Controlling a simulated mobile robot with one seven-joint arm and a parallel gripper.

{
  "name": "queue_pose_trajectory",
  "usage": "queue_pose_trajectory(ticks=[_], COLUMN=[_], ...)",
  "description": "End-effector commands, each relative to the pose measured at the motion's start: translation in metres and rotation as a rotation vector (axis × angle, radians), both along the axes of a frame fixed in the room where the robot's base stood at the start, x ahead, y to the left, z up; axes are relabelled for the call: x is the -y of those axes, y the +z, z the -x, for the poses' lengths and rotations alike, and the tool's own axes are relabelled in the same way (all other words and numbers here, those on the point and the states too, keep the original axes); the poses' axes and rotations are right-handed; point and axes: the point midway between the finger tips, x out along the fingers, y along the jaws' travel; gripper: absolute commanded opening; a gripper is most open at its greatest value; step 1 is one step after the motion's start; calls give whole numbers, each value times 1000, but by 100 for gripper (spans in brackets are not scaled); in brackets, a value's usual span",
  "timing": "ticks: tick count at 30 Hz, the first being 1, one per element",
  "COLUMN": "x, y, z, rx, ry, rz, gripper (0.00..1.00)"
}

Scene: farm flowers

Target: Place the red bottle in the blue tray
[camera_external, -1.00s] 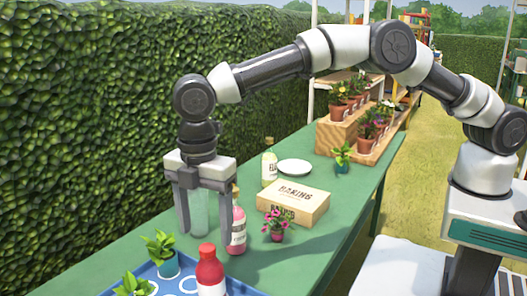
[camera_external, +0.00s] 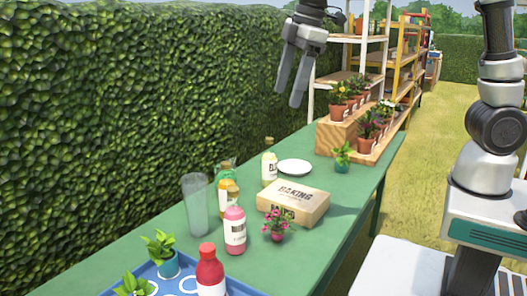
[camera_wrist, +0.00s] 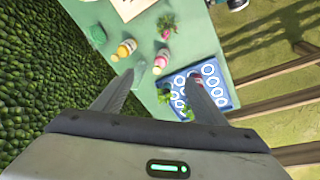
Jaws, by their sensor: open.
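The red bottle (camera_external: 210,272) stands upright at the bottom edge of the external view. It appears to stand in the blue tray (camera_external: 183,288), beside two small potted plants. In the wrist view the blue tray (camera_wrist: 222,92) is right of centre, and the bottle is mostly hidden near the right finger. My gripper (camera_external: 288,97) is open and empty, raised high above the table, far from the red bottle. In the wrist view my gripper (camera_wrist: 160,75) has its two fingers spread apart with nothing between them in grasp.
On the green table (camera_external: 330,200) stand a clear glass (camera_external: 197,205), a pink bottle (camera_external: 235,232), a yellow bottle (camera_external: 228,198), a cardboard box (camera_external: 293,200) and a pink flower pot (camera_external: 277,228). A white plate (camera_external: 294,167) and a wooden plant stand (camera_external: 338,137) are farther back. A hedge (camera_external: 110,120) borders the left.

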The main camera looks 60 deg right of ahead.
Motion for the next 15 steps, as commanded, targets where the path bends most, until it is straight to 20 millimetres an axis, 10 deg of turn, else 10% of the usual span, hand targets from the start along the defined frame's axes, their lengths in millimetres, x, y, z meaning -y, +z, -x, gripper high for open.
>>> queue_pose_trajectory(ticks=[6,15], x=[111,176], y=[22,-12], z=[94,189], rx=[103,196], ry=[-405,-788], rz=[-112,-246], gripper=[66,66])
